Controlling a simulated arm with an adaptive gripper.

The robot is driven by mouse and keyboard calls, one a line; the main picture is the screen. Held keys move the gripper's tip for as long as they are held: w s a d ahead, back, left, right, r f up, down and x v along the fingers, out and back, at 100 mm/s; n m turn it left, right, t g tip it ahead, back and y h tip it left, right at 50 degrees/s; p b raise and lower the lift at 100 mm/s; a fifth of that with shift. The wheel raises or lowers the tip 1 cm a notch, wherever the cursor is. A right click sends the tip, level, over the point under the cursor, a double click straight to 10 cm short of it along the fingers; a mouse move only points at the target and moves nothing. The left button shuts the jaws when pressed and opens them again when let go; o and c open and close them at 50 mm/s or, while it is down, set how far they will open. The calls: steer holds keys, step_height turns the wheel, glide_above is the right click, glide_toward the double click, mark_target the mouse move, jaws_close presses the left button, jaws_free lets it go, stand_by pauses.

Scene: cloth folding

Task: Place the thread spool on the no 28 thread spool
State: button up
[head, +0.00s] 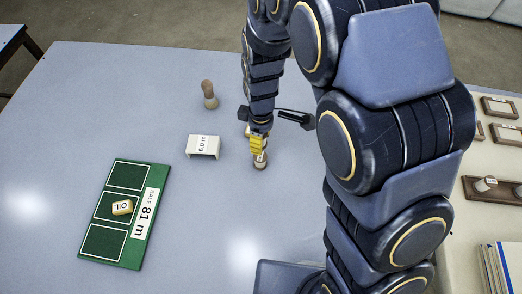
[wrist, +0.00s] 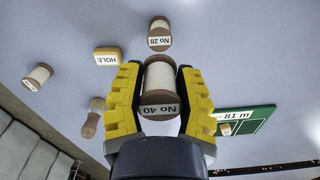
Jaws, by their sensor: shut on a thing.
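My gripper (wrist: 160,72) is shut on the No 40 thread spool (wrist: 160,82), a cream spool with wooden ends held between the yellow fingers. The No 28 thread spool (wrist: 159,33) appears just beyond the fingertips in the wrist view, apart from the held spool in the picture. In the head view my gripper (head: 258,143) is at the middle of the table, with a spool (head: 260,163) at its fingertips. I cannot tell there which spool this is. The arm and fingers hide much of this spot.
The wrist view shows a yellow HOLE block (wrist: 107,55), another spool (wrist: 37,76) and a wooden-handled piece (wrist: 91,120). In the head view a white 6.0 m block (head: 203,147) and a green board (head: 93,210) with an OIL block (head: 122,207) lie left.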

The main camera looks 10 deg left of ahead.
mark_target(261, 156)
steer(key=shift+f, duration=3.05)
steer(key=shift+f, duration=0.15)
steer(key=o, duration=0.9)
steer(key=shift+o, duration=0.2)
step_height(261, 156, up, 12)
steer(key=shift+r, duration=0.2)
steer(key=shift+d, duration=0.1)
